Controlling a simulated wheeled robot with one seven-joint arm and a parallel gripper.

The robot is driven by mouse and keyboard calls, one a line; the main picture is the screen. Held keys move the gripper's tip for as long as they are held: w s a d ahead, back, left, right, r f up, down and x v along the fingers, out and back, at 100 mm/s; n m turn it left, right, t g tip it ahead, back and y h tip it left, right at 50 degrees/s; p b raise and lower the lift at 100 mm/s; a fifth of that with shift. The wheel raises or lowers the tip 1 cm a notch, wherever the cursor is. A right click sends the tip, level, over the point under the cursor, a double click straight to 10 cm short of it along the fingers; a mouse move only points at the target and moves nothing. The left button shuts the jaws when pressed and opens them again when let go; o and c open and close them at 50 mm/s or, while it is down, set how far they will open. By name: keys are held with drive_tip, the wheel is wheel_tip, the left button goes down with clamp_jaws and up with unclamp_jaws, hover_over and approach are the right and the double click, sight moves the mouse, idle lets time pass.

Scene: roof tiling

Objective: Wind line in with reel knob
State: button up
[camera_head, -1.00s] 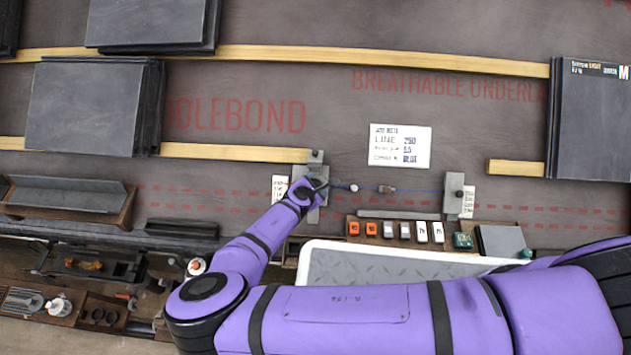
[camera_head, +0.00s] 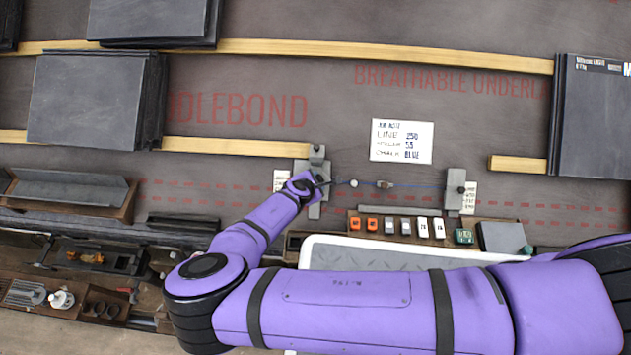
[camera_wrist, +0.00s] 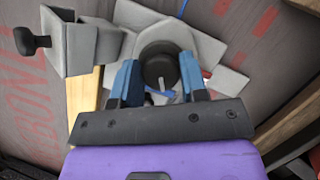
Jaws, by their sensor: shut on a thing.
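The reel is a grey bracket (camera_wrist: 200,45) with a round black knob (camera_wrist: 158,66) that has a light pointer mark. My gripper (camera_wrist: 158,82) has its two blue fingers on either side of the black knob, shut on it. In the head view my gripper (camera_head: 306,184) is at the left grey bracket (camera_head: 314,209), and the knob is hidden there. A thin blue line (camera_head: 420,187) runs right from it to the right grey bracket (camera_head: 454,192). A white bead (camera_head: 354,183) and a small brownish piece (camera_head: 385,184) sit on the line.
A note card (camera_head: 401,141) reads LINE 250 and BLUE. Below the line are several orange, grey and white blocks (camera_head: 405,226) and a white-rimmed tray (camera_head: 335,239). Slate stacks (camera_head: 95,102) lie on wooden battens (camera_head: 235,147). A black knob on a grey block (camera_wrist: 35,41) stands close left of my gripper.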

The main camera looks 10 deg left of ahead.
drive_tip(key=m+g, duration=0.1)
drive_tip(key=m, duration=0.2)
drive_tip(key=m+g, duration=0.1)
drive_tip(key=m, duration=0.3)
drive_tip(key=shift+h, duration=0.3)
drive_tip(key=m+g, duration=0.1)
drive_tip(key=m, duration=0.3)
drive_tip(key=shift+g, duration=0.3)
drive_tip(key=m+g+y, duration=0.1)
drive_tip(key=m, duration=0.2)
drive_tip(key=m+g+y, duration=0.1)
drive_tip(key=m, duration=0.3)
drive_tip(key=shift+w+m, duration=0.1)
drive_tip(key=shift+m, duration=0.2)
drive_tip(key=shift+m+y, duration=0.9)
drive_tip(key=shift+m, duration=1.1)
drive_tip(key=o, duration=0.9)
